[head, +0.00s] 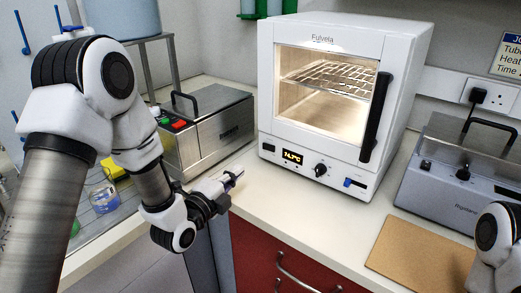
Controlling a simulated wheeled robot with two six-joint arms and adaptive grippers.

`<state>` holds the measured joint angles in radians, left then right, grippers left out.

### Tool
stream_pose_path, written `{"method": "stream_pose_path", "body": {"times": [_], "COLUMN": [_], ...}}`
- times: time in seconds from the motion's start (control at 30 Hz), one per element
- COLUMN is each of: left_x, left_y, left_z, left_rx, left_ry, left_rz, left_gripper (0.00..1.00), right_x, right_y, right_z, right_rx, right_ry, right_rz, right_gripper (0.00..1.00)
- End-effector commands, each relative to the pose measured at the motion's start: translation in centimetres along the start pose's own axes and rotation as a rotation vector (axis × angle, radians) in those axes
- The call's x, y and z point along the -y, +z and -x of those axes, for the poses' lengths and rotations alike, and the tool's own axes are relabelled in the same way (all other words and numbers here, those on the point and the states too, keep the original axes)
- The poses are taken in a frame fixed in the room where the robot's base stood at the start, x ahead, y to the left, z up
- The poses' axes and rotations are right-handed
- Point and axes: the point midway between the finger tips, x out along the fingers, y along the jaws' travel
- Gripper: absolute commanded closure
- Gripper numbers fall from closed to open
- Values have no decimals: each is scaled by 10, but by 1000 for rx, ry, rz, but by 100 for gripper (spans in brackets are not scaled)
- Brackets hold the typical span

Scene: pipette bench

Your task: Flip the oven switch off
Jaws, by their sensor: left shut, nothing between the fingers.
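The oven (342,95) is a white box with a lit glass window and a wire shelf inside. Its front panel has a dark rocker (268,147) at the left, a lit temperature display (292,158), a black knob (320,170) and a small blue switch (354,183) at the right. Which way the switch is set is too small to tell. My left gripper (234,177) is shut and empty, above the front edge of the bench, left of the oven panel and apart from it. My right gripper is out of the picture.
A metal bath with red and green buttons (205,130) stands left of the oven. A grey lidded device (460,170) stands to the right, with a brown board (415,255) before it. The white bench (300,205) is clear before the oven.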

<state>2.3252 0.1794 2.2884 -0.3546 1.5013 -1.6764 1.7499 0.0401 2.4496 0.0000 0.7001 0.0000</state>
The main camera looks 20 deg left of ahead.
Motion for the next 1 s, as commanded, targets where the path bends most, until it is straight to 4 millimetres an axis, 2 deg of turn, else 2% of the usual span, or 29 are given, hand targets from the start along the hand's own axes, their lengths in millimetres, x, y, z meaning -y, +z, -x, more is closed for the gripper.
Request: {"method": "stream_pose_path", "body": {"times": [0.3, 0.5, 0.7, 1.0], "left_x": [2, 2, 1, 0], "left_y": [-1, -1, -1, -1], "left_z": [-69, -106, -121, -122], "left_rx": [-2, -1, -1, -1], "left_ry": [-1, -2, 0, 0], "left_rz": [-2, 0, 1, 1], "left_gripper": [100, 100, 100, 100], "right_x": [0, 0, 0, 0], "right_y": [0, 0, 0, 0], "right_z": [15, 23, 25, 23], "right_rx": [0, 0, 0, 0], "right_ry": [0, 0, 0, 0], "right_rz": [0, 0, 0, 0], "right_gripper": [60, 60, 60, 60]}}
